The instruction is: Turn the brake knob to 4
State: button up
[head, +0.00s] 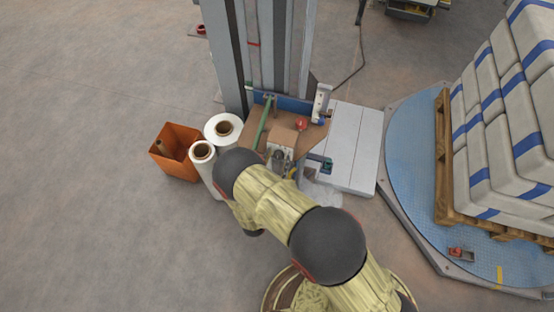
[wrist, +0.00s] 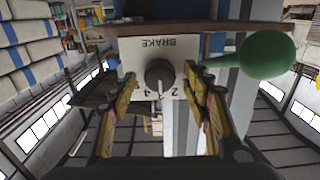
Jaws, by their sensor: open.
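The brake knob (wrist: 158,72) is dark and round, on a white plate (wrist: 130,48) marked BRAKE, which appears upside down in the wrist view. Some scale figures, among them a 2 and a 4, show below the knob in that view; its pointer setting cannot be made out. My gripper (wrist: 160,84) is open, with one yellowish finger on each side of the knob. I see no clear contact between fingers and knob. In the head view my arm reaches to the machine, and the knob cannot be picked out there.
A green ball handle (wrist: 267,54) is close to the right finger in the wrist view. In the head view, an orange bin (head: 176,166) and white film rolls (head: 224,129) stand left of the machine column (head: 236,60). A turntable (head: 410,150) with a pallet of stacked sacks (head: 500,130) is right.

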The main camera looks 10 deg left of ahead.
jog(key=shift+w, duration=0.1)
jog(key=shift+c, duration=0.9)
jog(key=c, duration=0.9)
